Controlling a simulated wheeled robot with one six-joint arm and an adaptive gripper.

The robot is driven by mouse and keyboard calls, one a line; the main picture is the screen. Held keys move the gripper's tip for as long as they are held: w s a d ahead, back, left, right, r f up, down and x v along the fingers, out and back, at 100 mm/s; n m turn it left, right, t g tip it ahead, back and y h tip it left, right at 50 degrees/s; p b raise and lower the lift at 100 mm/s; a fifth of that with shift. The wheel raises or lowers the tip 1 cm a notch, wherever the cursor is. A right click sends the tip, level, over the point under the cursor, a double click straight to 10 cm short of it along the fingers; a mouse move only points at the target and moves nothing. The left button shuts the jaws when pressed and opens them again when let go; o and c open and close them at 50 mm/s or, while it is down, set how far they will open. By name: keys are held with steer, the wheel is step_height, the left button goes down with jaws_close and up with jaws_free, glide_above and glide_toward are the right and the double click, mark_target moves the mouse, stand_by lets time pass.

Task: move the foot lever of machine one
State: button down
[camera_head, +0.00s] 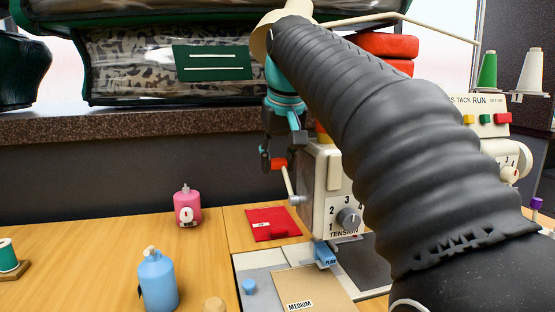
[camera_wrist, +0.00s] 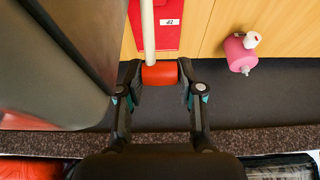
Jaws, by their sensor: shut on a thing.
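The sewing machine (camera_head: 318,190) stands right of centre in the head view, with a numbered tension dial (camera_head: 348,219) on its face. A pale lever rod slants up and left from the machine's side to an orange-red grip (camera_head: 278,163). My gripper (camera_wrist: 160,76) is shut on this grip (camera_wrist: 160,75), one finger on each side. In the wrist view the pale rod (camera_wrist: 148,30) runs from the grip to the top edge. The machine's body (camera_wrist: 60,50) fills the left of that view. My arm hides part of the machine in the head view.
Bagged comforters (camera_head: 165,68) lie on the speckled ledge (camera_head: 150,124) behind. A pink bottle (camera_head: 187,207), a blue bottle (camera_head: 157,281), a green spool (camera_head: 8,257) and a red packet (camera_head: 272,224) stand or lie on the wooden table (camera_head: 90,250). A second machine (camera_head: 482,115) is at right.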

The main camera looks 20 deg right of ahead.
steer(key=shift+s, duration=0.1)
steer(key=shift+s+r+t+b, duration=0.1)
steer(key=shift+t+b, duration=0.2)
steer(key=shift+s+r+p, duration=0.2)
steer(key=shift+r+p, duration=0.3)
steer(key=shift+p, duration=0.1)
steer(key=shift+f, duration=0.1)
steer(key=c, duration=0.7)
jaws_free()
steer(key=shift+s, duration=0.1)
steer(key=v, duration=1.2)
steer(key=shift+s, duration=0.1)
